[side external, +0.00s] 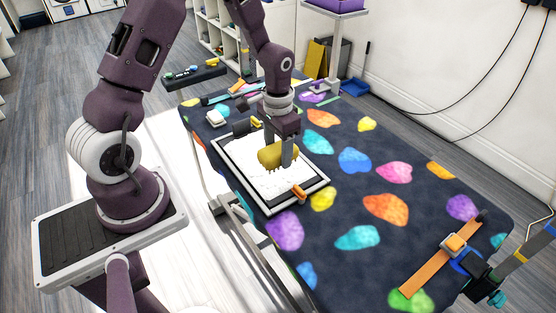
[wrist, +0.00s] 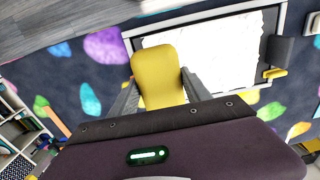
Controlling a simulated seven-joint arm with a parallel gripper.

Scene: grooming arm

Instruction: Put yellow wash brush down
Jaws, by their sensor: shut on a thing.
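Whether the brush touches the sheet cannot be told. The fingers hide part of the brush.
The tray lies on a dark table cover (side external: 340,215) with bright coloured shapes. An orange clip (side external: 299,192) sits on its near edge. An orange strap (side external: 432,266) lies at the right front. Several small items lie at the table's far end. A white block (side external: 215,118) is left of the tray.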

